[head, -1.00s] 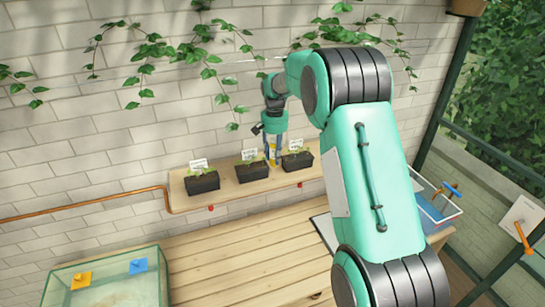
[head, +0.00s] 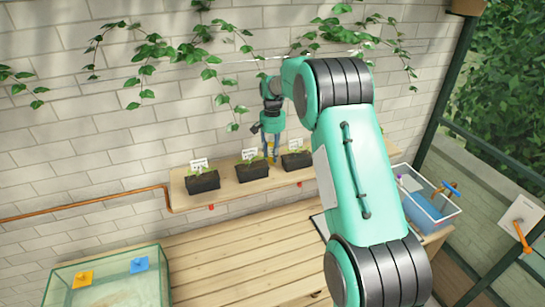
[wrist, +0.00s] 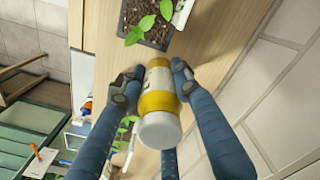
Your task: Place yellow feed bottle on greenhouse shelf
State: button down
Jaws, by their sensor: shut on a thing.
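The yellow feed bottle (wrist: 155,103), with a white cap and a pale label, is between the two fingers of my gripper (wrist: 155,76) in the wrist view. The fingers are shut on its sides. In the head view my gripper (head: 271,153) hangs over the greenhouse shelf (head: 232,195), between the middle and right plant pots, and only a small bit of yellow shows. The wooden shelf board (wrist: 222,55) lies behind the bottle in the wrist view. I cannot tell whether the bottle's base touches the board.
Black pots of seedlings stand on the shelf: left (head: 204,181), middle (head: 252,170) and right (head: 297,159). The brick wall (head: 110,140) is right behind. A glass tank (head: 110,285) and a crate (head: 432,215) stand at the workbench's (head: 235,255) two ends.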

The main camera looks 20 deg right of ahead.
aim_at(273, 137)
jog(key=shift+f, duration=0.9)
jog(key=shift+f, duration=0.15)
jog(key=c, duration=1.3)
grip_release()
jog(key=shift+o, duration=0.2)
notch_tip(273, 137, up, 12)
jog(key=shift+r+b, duration=0.1)
jog(key=shift+b, duration=0.3)
jog(key=shift+r, duration=0.1)
